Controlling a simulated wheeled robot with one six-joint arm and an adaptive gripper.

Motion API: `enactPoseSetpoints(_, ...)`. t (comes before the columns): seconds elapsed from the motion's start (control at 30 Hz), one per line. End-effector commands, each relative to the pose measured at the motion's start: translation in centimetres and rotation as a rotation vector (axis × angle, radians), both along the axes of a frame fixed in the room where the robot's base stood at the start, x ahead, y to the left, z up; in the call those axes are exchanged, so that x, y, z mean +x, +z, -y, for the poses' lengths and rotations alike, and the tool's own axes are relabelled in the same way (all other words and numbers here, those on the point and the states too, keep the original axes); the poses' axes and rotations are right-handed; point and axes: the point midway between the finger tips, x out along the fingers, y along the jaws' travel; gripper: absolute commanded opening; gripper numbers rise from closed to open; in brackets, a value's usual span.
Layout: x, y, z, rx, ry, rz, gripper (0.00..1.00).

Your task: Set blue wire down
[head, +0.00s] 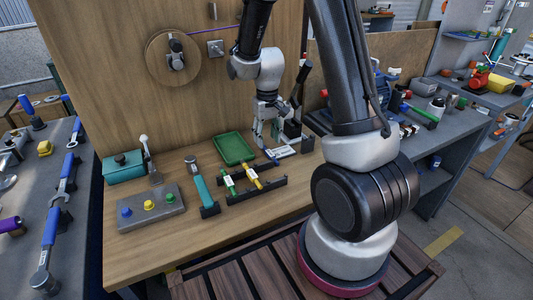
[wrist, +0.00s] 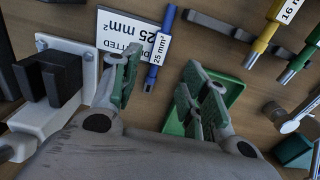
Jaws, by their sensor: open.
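In the head view my gripper (head: 268,125) is low over the back of the wooden bench; the blue wire is too small to make out clearly there.
A green tray (head: 233,148) is left of my gripper. A yellow wire (head: 251,172) and a green wire (head: 227,180) rest on black racks in front. A white-based fixture with black blocks (wrist: 50,80) stands close to my gripper. A wooden board (head: 120,80) rises behind.

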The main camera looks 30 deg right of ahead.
Motion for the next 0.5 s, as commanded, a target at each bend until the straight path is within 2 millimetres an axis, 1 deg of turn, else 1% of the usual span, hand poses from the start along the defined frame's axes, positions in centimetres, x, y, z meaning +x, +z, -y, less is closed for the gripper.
enactPoseSetpoints(0.2, -0.9, -3.4, 0.4, 0.000, 0.000, -0.005, 0.45)
enactPoseSetpoints(0.3, -0.8, -4.6, 0.4, 0.000, 0.000, -0.003, 0.45)
enactPoseSetpoints(0.4, -0.8, -5.1, 0.4, 0.000, 0.000, -0.002, 0.45)
enactPoseSetpoints(0.5, -0.7, -5.1, 0.4, 0.000, 0.000, -0.001, 0.45)
